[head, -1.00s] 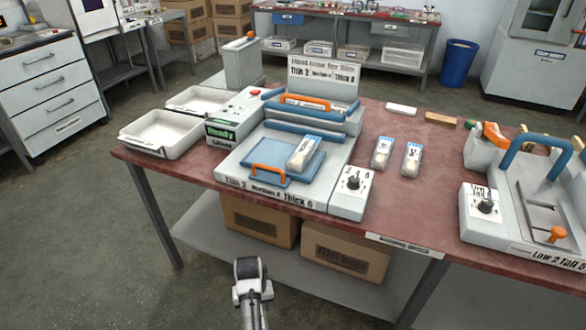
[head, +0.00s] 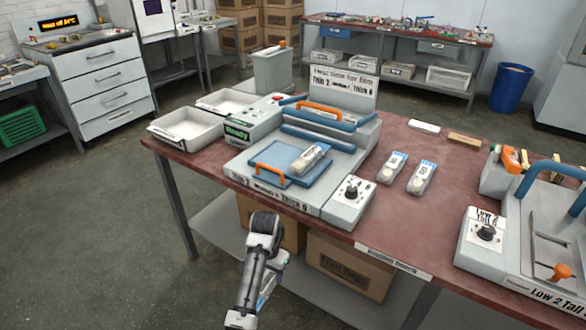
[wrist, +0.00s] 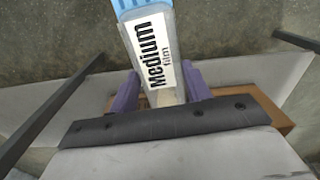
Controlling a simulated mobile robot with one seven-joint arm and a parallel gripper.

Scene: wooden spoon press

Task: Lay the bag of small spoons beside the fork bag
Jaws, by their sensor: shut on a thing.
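My gripper (wrist: 160,88) is shut on a clear bag (wrist: 148,55) with a blue top and a "Medium film" label; its contents are mostly hidden. In the head view my gripper is low in front of the table, its fingers hidden by my arm, with a bit of the held bag's blue (head: 268,285) showing. Two clear, blue-topped bags, a left one (head: 391,168) and a right one (head: 421,178), lie side by side, apart, on the red table (head: 400,215). Another bag (head: 310,158) lies on the press's blue plate. I cannot tell which holds forks.
The press (head: 300,150) stands left of the two bags, its dial box (head: 350,203) nearest them. A second machine (head: 500,240) stands to the right. Bare table surrounds the two bags, mainly in front. White trays (head: 187,133) sit at the left; cardboard boxes (head: 350,265) are underneath.

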